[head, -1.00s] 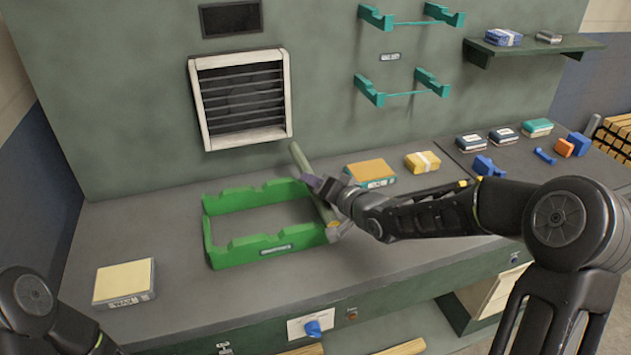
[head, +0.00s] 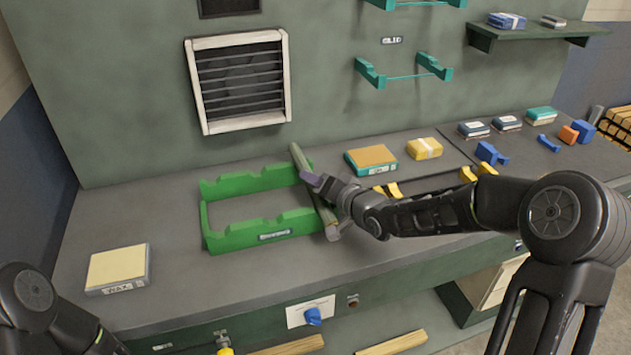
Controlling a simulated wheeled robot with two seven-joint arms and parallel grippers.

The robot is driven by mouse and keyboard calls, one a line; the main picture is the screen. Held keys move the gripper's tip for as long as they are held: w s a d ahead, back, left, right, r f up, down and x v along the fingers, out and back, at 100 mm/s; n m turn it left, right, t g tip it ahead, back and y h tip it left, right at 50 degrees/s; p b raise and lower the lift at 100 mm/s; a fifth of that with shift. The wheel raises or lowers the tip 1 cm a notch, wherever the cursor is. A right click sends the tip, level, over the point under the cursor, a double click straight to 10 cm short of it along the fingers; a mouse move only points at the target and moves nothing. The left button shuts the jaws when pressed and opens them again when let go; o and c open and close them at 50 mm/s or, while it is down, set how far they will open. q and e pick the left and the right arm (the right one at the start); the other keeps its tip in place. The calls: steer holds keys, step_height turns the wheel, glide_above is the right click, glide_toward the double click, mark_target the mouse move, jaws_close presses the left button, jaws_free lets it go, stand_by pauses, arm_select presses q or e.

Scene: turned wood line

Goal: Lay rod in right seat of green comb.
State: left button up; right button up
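The green comb (head: 262,231) lies on the bench as a low frame with notched front and back bars. The grey-green rod (head: 327,216) runs front to back along the comb's right end, its far end past the back bar. My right gripper (head: 316,184) is at the rod's middle and appears shut on it. The gripper and wrist hide part of the rod and the comb's right side. I cannot tell whether the rod touches the right seat or is just above or beside it. Only my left arm shows at lower left; its gripper is out of view.
A cream-topped box (head: 118,268) lies left of the comb. An orange-topped box (head: 371,158) and a yellow box (head: 424,148) lie behind my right arm. Yellow notched pieces (head: 391,190) show partly behind that arm. Teal brackets (head: 371,74) are on the wall. Bench left of the comb is mostly clear.

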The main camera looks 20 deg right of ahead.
steer(key=o, duration=0.3)
steer(key=shift+f, duration=0.1)
steer(key=shift+s, duration=0.15)
steer(key=v, duration=0.7)
steer(key=shift+s+d+r, duration=0.1)
steer(key=shift+s+r, duration=0.1)
steer(key=shift+s, duration=0.1)
